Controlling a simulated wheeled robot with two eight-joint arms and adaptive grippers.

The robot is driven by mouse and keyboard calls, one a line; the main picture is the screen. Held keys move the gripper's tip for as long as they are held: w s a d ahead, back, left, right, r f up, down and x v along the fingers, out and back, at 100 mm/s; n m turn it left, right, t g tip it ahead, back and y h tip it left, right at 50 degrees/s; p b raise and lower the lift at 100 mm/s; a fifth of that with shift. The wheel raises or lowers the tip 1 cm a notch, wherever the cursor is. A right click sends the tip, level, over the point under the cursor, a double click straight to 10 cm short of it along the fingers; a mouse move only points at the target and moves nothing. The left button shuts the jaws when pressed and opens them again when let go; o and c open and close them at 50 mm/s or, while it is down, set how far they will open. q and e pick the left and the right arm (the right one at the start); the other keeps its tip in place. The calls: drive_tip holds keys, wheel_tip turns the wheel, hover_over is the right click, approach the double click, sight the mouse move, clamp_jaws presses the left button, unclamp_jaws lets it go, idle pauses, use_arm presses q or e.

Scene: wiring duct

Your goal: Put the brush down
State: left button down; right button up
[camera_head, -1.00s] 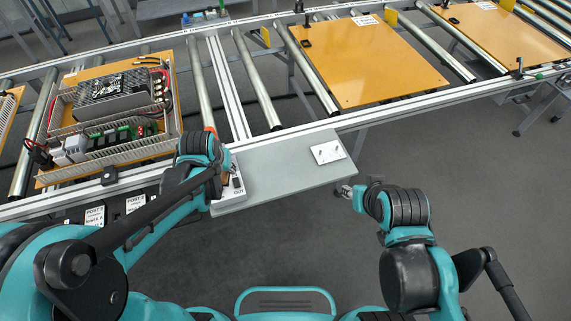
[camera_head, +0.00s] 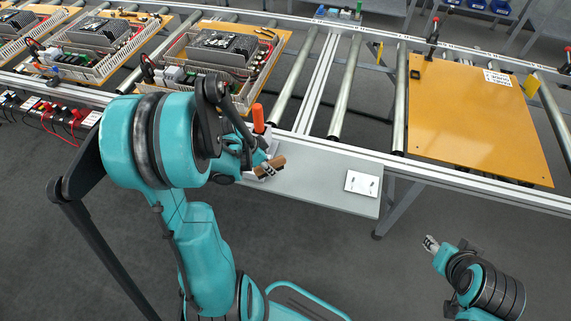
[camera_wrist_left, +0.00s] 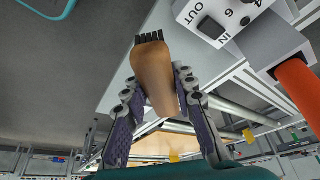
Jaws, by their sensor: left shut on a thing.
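The brush (camera_head: 270,166) has a brown wooden handle and dark bristles. In the left wrist view the brush (camera_wrist_left: 154,72) is between the two fingers of my left gripper (camera_wrist_left: 158,86), which is shut on its handle, bristles pointing away from the gripper. In the head view my left gripper (camera_head: 256,168) is over the left end of the grey side shelf (camera_head: 315,178). I cannot tell whether the brush touches the shelf. My right gripper (camera_head: 431,243) is at the lower right, away from the shelf; its jaws are too small to judge.
A white box (camera_wrist_left: 222,18) marked IN and OUT and an orange handle (camera_wrist_left: 298,84) are close beside the brush. A white card (camera_head: 362,184) lies at the shelf's right end; the shelf's middle is clear. Behind are the roller conveyor, wired panels and an orange board (camera_head: 470,115).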

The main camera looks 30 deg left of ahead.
use_arm(q)
drive_tip(key=w+f+b, duration=0.1)
drive_tip(key=w+f, duration=0.1)
drive_tip(key=w, duration=0.1)
drive_tip(key=w+f+b, duration=0.1)
drive_tip(key=w+f, duration=0.1)
drive_tip(key=w, duration=0.2)
drive_tip(key=w+f+b, duration=0.1)
drive_tip(key=w+f, duration=0.1)
drive_tip(key=w, duration=0.2)
drive_tip(key=shift+a+f, duration=0.3)
drive_tip(key=shift+f, duration=0.05)
wheel_tip(320, 180, down, 4)
drive_tip(key=shift+w+f+b, duration=0.1)
drive_tip(key=shift+b, duration=1)
drive_tip(key=shift+f+b, duration=0.2)
drive_tip(key=shift+b, duration=0.1)
drive_tip(key=c, duration=1.3)
unclamp_jaws()
drive_tip(key=shift+r, duration=0.1)
drive_tip(key=shift+o, duration=0.4)
